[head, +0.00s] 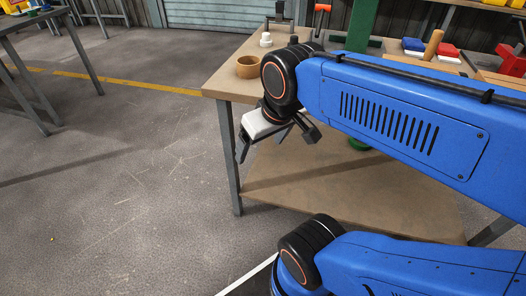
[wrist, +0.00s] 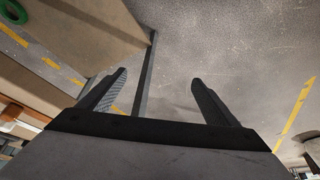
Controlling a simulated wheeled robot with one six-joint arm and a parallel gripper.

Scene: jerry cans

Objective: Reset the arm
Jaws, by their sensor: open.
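My blue arm reaches across the right half of the head view. My gripper (head: 272,146) hangs at the arm's end, at the left front corner of the workbench (head: 228,84). In the wrist view my gripper (wrist: 160,92) shows two dark fingers wide apart with nothing between them. Bare floor shows beyond the fingers. No jerry can can be made out for certain in either view.
A lower shelf (head: 330,190) lies below. Another table (head: 35,22) stands far left. The floor (head: 120,170) between is clear.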

